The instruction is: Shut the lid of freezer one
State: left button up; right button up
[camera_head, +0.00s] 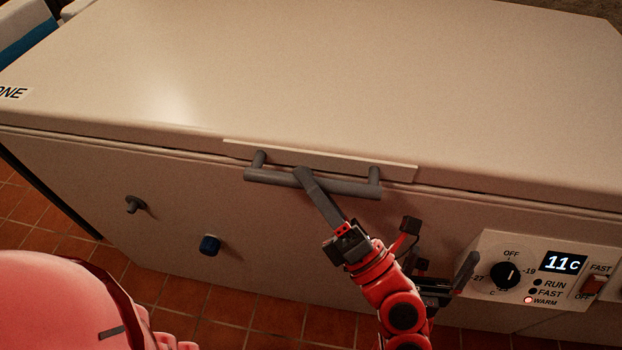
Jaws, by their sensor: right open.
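The white lid (360,75) of freezer one spans the view, lying low over the white cabinet (100,185). A thin dark seam runs between them; I cannot tell whether the lid is fully seated. The grey bar handle (345,187) is on the lid's front edge. The label ending "ONE" (12,92) is at the far left. My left gripper (307,182) has its grey fingertips at the handle bar, seemingly touching it; its finger gap is hidden. My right gripper (438,250) is open and empty, low in front of the cabinet, partly hidden behind the red arm.
A control panel (540,275) with a dial, a display reading 11c and a lit WARM lamp is at the right. Tiled floor (240,310) lies below.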

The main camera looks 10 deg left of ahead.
pick_arm(q)
jog(key=v, duration=0.7)
jog(key=shift+s+d, duration=0.15)
jog(key=shift+s, duration=0.05)
jog(key=shift+f, duration=0.15)
dwell(0.4)
